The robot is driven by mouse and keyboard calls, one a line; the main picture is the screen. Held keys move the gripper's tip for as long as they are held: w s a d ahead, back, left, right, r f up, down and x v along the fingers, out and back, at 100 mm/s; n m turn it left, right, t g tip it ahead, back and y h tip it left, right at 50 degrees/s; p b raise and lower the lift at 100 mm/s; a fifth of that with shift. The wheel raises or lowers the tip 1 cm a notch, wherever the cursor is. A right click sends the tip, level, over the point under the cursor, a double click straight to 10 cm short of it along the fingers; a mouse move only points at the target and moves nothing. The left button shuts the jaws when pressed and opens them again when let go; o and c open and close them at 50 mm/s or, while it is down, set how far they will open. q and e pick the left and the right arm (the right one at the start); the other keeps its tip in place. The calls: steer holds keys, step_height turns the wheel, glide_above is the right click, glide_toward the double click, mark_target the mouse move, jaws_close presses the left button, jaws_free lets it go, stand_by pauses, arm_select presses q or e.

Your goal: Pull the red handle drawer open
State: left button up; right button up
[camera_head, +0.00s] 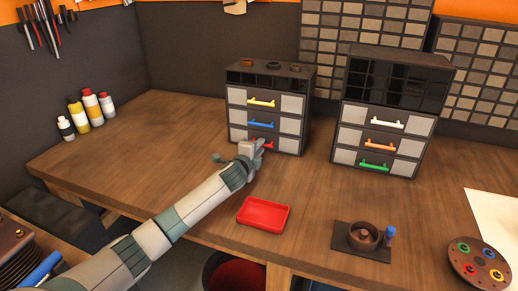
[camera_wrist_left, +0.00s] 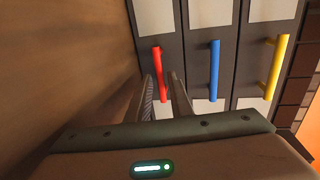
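The left drawer cabinet (camera_head: 312,98) stands on the wooden bench with yellow, blue and red handles from top to bottom. The red handle (camera_head: 268,145) is on its lowest drawer, which looks shut and is partly hidden by my left gripper (camera_head: 262,146). In the left wrist view the red handle (camera_wrist_left: 158,66) runs up and down, and my left gripper (camera_wrist_left: 165,80) has its two fingers apart, one on each side of the handle's near end. I cannot tell whether they touch it. The blue handle (camera_wrist_left: 214,68) and yellow handle (camera_wrist_left: 274,67) are to the right. My right gripper is not in view.
A red tray (camera_head: 264,214) lies on the bench in front of the cabinet. A second cabinet (camera_head: 395,110) with white, orange and green handles stands to the right. A dark holder (camera_head: 345,251) and a round disc (camera_head: 462,268) are at front right. Bottles (camera_head: 92,108) stand at back left.

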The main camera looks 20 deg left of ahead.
arm_select(q)
jaws_close()
steer(key=shift+s, duration=0.1)
steer(key=shift+s+p, duration=0.25)
steer(key=shift+p, duration=0.1)
steer(key=s+p, duration=0.5)
steer(key=s, duration=0.6)
steer(key=shift+a, duration=0.2)
steer(key=shift+o, duration=1.8)
jaws_free()
steer(key=shift+s, duration=0.1)
